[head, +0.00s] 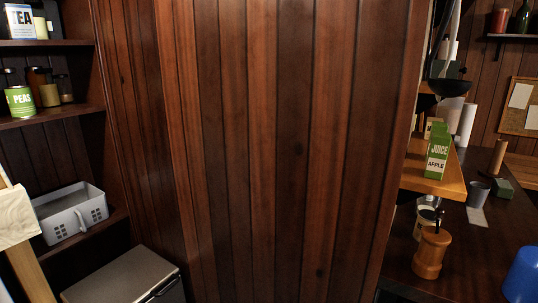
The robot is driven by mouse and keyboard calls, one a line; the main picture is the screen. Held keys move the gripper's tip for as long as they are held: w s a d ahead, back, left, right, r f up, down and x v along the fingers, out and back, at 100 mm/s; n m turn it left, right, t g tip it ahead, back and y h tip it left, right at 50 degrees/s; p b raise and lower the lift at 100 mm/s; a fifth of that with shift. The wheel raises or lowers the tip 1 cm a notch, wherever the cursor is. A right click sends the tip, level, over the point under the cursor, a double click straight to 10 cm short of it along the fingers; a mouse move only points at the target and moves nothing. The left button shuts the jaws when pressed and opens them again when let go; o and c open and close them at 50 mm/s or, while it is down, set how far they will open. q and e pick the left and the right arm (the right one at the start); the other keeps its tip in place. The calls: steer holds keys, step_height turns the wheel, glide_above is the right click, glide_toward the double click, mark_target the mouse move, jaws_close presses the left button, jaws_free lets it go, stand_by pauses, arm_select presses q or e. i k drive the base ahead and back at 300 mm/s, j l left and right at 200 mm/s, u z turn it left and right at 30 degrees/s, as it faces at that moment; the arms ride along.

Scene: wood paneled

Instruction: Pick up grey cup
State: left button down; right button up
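A grey cup (478,194) stands upright on the dark counter at the right of the head view, beyond a wooden shelf end. It looks small and is far from the camera. A pale flat card or paper lies in front of it. Neither of my grippers shows in the head view, so their state is hidden.
A wood-paneled wall (270,150) fills the middle. Juice cartons (437,158) stand on the wooden shelf. A grey basket (72,213) sits on left shelving.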

mark_target(477, 192)
steer(key=z, duration=1.4)
steer(key=i+l+z, duration=0.3)
steer(key=l+z, duration=0.15)
steer(key=i+l+z, duration=0.35)
steer(key=z, duration=0.15)
steer(key=i+l+z, duration=0.45)
steer(key=i+z, duration=0.5)
steer(key=i+j+u, duration=0.1)
steer(key=i+u, duration=0.8)
steer(key=i+l+u, duration=0.2)
steer(key=i+u, duration=0.25)
steer(key=i+j+u, duration=0.15)
steer(key=i+u, duration=0.45)
steer(key=u, duration=0.25)
steer(key=i+u, duration=0.4)
steer(key=i+l+u, duration=0.15)
steer(key=u, duration=0.3)
